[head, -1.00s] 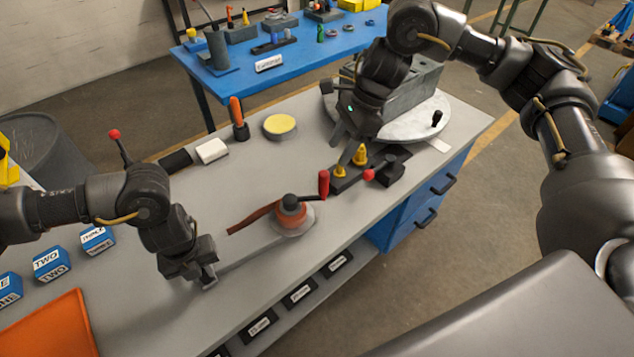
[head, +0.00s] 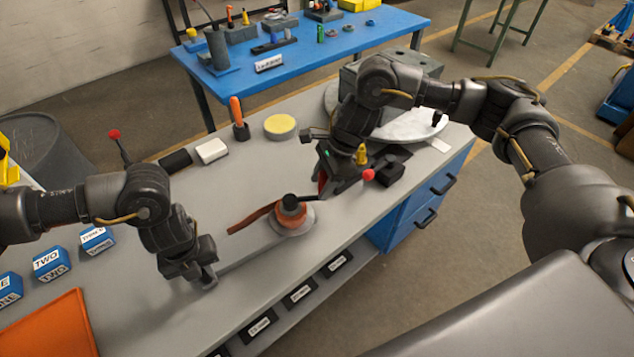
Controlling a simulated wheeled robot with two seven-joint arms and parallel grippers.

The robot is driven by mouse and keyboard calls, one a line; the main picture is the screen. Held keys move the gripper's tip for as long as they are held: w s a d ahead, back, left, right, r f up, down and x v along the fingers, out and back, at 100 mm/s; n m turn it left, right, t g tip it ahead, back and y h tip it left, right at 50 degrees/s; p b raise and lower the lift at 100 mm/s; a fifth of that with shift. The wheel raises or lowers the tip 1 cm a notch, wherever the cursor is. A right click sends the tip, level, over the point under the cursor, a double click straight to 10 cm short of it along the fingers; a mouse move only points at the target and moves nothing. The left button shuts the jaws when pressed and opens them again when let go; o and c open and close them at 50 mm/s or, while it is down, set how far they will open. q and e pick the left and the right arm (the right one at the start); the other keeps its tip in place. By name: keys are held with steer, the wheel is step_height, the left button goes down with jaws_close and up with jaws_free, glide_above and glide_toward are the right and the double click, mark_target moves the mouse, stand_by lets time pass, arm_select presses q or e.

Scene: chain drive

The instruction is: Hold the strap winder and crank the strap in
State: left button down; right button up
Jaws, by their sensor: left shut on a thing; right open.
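The strap winder (head: 293,221) lies on the grey workbench, with an orange-brown drum under a dark hub. Its reddish-brown strap (head: 250,219) runs off to the left across the bench. A long flat grey handle (head: 245,251) reaches from the winder to the lower left. My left gripper (head: 208,283) is shut on the end of that handle. My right gripper (head: 326,193) is open and low at the winder's crank, right of the hub. The red crank grip (head: 322,184) is mostly hidden by its fingers. I cannot tell whether they touch it.
Right of the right gripper are a red ball knob (head: 368,174), a dark block and a yellow fitting (head: 361,155). A round plate (head: 420,138) is behind them. A yellow-topped tin (head: 280,126) and orange-handled tool (head: 237,112) stand at the back.

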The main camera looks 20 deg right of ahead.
steer(key=shift+a+f, duration=0.1)
steer(key=shift+f, duration=0.15)
jaws_close()
steer(key=shift+s, duration=0.1)
stand_by(0.3)
